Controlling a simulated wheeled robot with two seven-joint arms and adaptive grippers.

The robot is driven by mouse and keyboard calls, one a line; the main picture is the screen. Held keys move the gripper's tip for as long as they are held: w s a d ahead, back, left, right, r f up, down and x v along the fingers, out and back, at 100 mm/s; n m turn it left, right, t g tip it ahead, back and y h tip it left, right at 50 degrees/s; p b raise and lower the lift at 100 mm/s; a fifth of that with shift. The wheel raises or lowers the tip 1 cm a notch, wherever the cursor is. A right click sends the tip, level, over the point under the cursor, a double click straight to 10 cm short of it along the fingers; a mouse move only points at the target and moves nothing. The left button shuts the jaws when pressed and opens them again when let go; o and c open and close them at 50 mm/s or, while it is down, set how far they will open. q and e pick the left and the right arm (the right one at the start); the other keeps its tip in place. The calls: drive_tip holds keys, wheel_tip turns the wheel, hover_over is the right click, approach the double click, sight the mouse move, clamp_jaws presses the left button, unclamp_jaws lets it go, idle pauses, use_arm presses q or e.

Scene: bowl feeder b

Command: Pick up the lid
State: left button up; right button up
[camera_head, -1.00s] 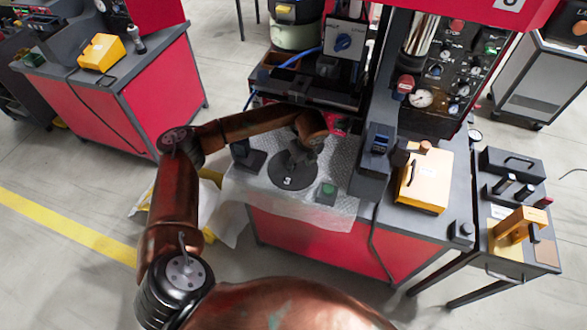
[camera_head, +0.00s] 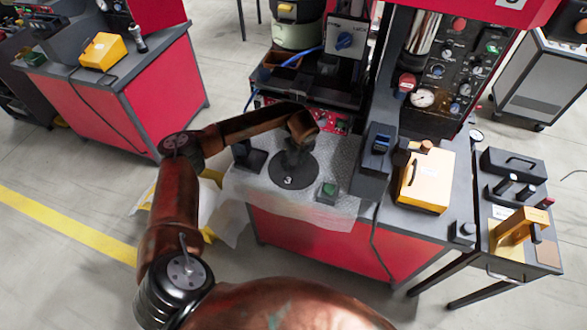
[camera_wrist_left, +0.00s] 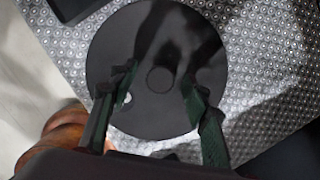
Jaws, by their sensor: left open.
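The lid looks to be the round dark disc (camera_head: 287,177) marked "3", lying flat on the bubble-textured sheet at the near part of the machine's bench. In the left wrist view the disc (camera_wrist_left: 160,42) fills the middle, with a small round feature at its centre. My left gripper (camera_head: 291,163) is over the disc, pointing down. In the wrist view its two fingers (camera_wrist_left: 158,85) are spread apart over the disc with nothing between them. I cannot tell whether the fingertips touch the disc. My right gripper is not in view.
A dark block (camera_head: 250,157) stands left of the disc, and a small green-topped box (camera_head: 327,192) sits right of it. A yellow case (camera_head: 424,182) is further right on the bench. The machine's panel (camera_head: 335,122) rises behind.

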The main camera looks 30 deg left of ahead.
use_arm(q)
clamp_jaws()
idle(0.3)
drive_tip(key=shift+r, duration=0.15)
